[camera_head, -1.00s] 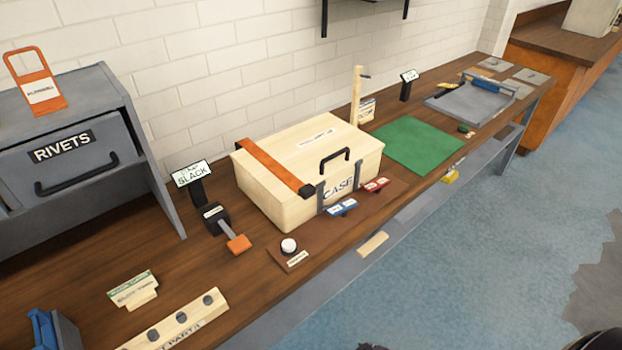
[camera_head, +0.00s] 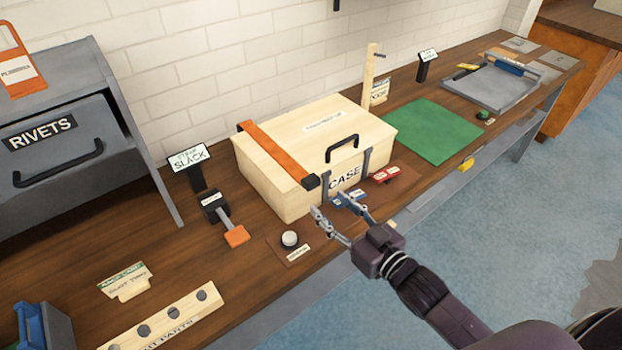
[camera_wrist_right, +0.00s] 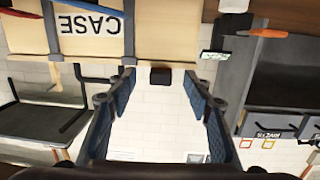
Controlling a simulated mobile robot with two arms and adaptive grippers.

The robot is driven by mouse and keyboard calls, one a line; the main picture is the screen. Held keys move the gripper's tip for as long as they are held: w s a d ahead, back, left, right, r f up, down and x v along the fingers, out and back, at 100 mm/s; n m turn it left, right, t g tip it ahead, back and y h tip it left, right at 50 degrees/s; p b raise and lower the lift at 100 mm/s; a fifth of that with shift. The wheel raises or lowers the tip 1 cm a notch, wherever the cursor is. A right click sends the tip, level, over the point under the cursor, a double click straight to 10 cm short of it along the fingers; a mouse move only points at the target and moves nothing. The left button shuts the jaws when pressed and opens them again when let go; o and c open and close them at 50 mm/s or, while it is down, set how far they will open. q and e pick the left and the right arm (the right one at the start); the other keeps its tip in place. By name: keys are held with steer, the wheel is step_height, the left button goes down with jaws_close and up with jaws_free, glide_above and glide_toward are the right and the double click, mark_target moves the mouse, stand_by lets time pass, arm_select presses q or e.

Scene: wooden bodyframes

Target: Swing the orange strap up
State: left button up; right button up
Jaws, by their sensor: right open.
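The orange strap (camera_head: 275,152) lies across the left part of the lid of the pale wooden case (camera_head: 340,125). Its black end piece (camera_head: 310,182) sits at the case's front top edge. My right gripper (camera_head: 336,207) is open and empty, in front of the case just below that end piece. In the right wrist view the black end piece (camera_wrist_right: 160,76) appears between the spread fingertips (camera_wrist_right: 160,88); I cannot tell whether they touch it. My left gripper is out of view.
A round white-topped button (camera_head: 290,239) and an orange-handled tool (camera_head: 235,235) are to the left. A green mat (camera_head: 435,130) lies clear to the right.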

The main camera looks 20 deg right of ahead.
mark_target(315, 184)
steer(key=shift+w+r+n+t+y, duration=0.15)
steer(key=shift+w+r+t+y, duration=0.15)
steer(key=shift+r, duration=0.25)
steer(key=shift+w+r+n+t+y, duration=0.2)
steer(key=shift+w+r+y, duration=0.1)
steer(key=shift+r, duration=0.2)
steer(key=shift+p+x, duration=0.85)
steer(key=shift+x, duration=2.8)
steer(key=shift+a+f, duration=0.1)
steer(key=shift+c, duration=0.4)
jaws_close()
